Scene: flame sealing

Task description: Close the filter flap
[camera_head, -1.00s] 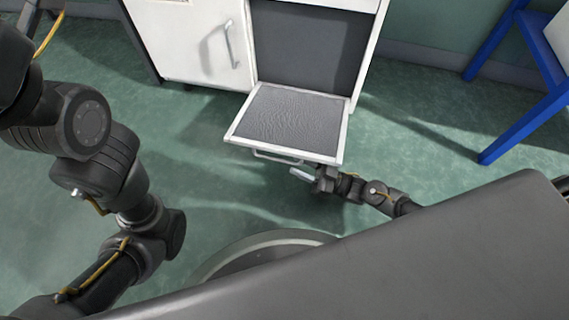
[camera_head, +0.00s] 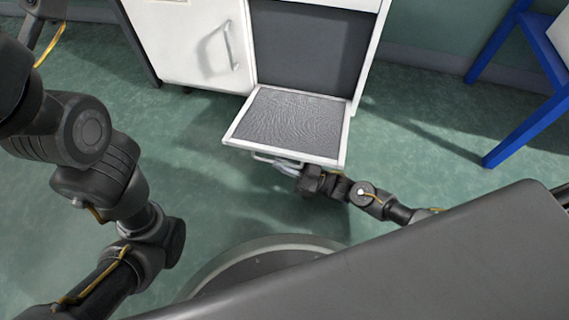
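The filter flap (camera_head: 290,122) is a white-framed panel with a dark grey textured inner face. It hangs folded down and open from the white cabinet, roughly level, over the floor. Its handle (camera_head: 262,158) shows below the front edge. My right gripper (camera_head: 284,167) is at the flap's front edge, beside or partly under it, close to the handle. Its fingers are small and partly hidden, so I cannot tell whether they are open or touching the handle. My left arm comes down the left side; its gripper is not in view.
The white cabinet (camera_head: 190,45) has a closed door with a handle (camera_head: 230,47) left of the dark opening (camera_head: 310,48). A blue-legged piece of furniture (camera_head: 525,130) stands at the right.

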